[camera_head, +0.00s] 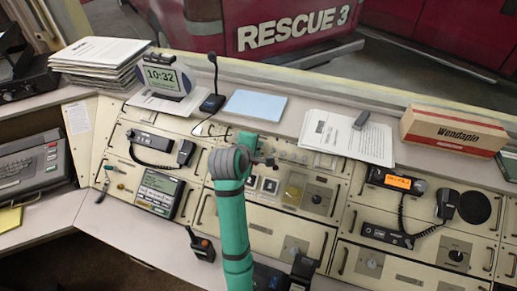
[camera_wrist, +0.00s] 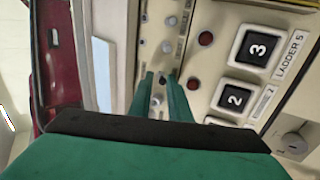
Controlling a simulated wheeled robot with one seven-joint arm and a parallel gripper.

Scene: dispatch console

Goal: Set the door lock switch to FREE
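My gripper (camera_head: 266,161) is at the upper middle of the cream console, at the end of my green arm. In the wrist view its two green fingers (camera_wrist: 161,80) point at a row of small metal toggle switches and stand slightly apart. A silver toggle switch (camera_wrist: 157,100) shows in the gap between them; I cannot tell whether the fingers touch it. Another metal switch (camera_wrist: 168,46) is just beyond the fingertips. No DOOR LOCK or FREE label is readable, so I cannot tell which switch is the door lock or how it is set.
A desk microphone (camera_head: 212,102), blue sheet (camera_head: 256,105) and papers (camera_head: 345,138) lie behind. A radio with an orange display (camera_head: 398,182) is to the right.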

